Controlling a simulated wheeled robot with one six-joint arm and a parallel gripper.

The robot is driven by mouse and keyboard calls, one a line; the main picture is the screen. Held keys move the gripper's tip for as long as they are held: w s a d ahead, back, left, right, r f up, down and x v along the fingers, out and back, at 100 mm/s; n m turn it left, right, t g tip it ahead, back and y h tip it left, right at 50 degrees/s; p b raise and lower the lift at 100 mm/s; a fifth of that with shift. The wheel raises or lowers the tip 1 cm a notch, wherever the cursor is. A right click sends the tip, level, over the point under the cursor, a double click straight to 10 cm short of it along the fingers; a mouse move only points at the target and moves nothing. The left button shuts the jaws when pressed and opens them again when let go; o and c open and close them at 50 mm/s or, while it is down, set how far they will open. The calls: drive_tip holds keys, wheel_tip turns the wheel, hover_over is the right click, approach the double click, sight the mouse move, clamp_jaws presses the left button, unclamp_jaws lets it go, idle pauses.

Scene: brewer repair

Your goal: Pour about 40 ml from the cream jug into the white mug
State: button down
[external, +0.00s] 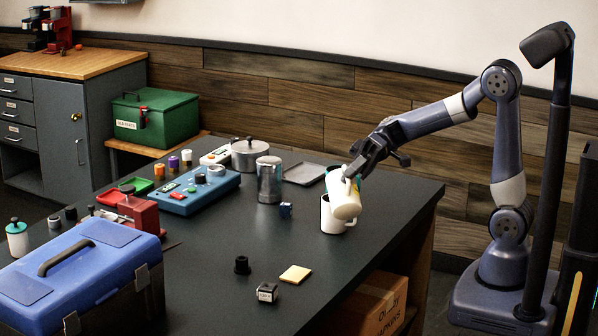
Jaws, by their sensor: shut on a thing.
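My gripper (366,160) is shut on the cream jug (346,199) near the right edge of the dark table. The jug is tilted above the white mug (333,222), with its lower part overlapping the mug's rim in this view. The white mug stands upright on the table, its handle toward the right. My gripper's fingers partly overlap the upper part of the jug. I cannot see any stream of liquid or the level inside the mug. Whether the jug touches the mug cannot be told.
A metal canister (269,180) and a small dark blue cube (286,210) stand left of the mug. A grey tray (305,174) and a lidded pot (249,154) lie behind. A blue toolbox (80,270) fills the front left.

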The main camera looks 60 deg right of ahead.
drive_tip(key=shift+s+a+n+t+h+b, duration=0.4)
drive_tip(key=shift+n+h+b, duration=0.45)
drive_tip(key=shift+b, duration=0.35)
drive_tip(key=b, duration=0.1)
drive_tip(key=f+h, duration=0.1)
drive_tip(key=a+f+b, duration=0.1)
drive_tip(key=shift+s+n+h+b, duration=0.25)
drive_tip(key=shift+n+b, duration=0.1)
drive_tip(key=a+f+h+b, duration=0.1)
drive_tip(key=f+b, duration=0.1)
drive_tip(key=s+a+f+n+t+h+b, duration=0.1)
drive_tip(key=f, duration=0.2)
drive_tip(key=s+a+f+n+t+h+b, duration=0.1)
drive_tip(key=f+b, duration=0.1)
drive_tip(key=f, duration=0.1)
drive_tip(key=shift+s+a+h+b, duration=0.1)
drive_tip(key=shift+s+h+b, duration=0.05)
drive_tip(key=shift+h+b, duration=0.2)
drive_tip(key=shift+s+a+f+n+t+h+p, duration=0.1)
drive_tip(key=shift+a+f+n+t+h+p, duration=0.2)
drive_tip(key=shift+f+n+t+h+p, duration=0.4)
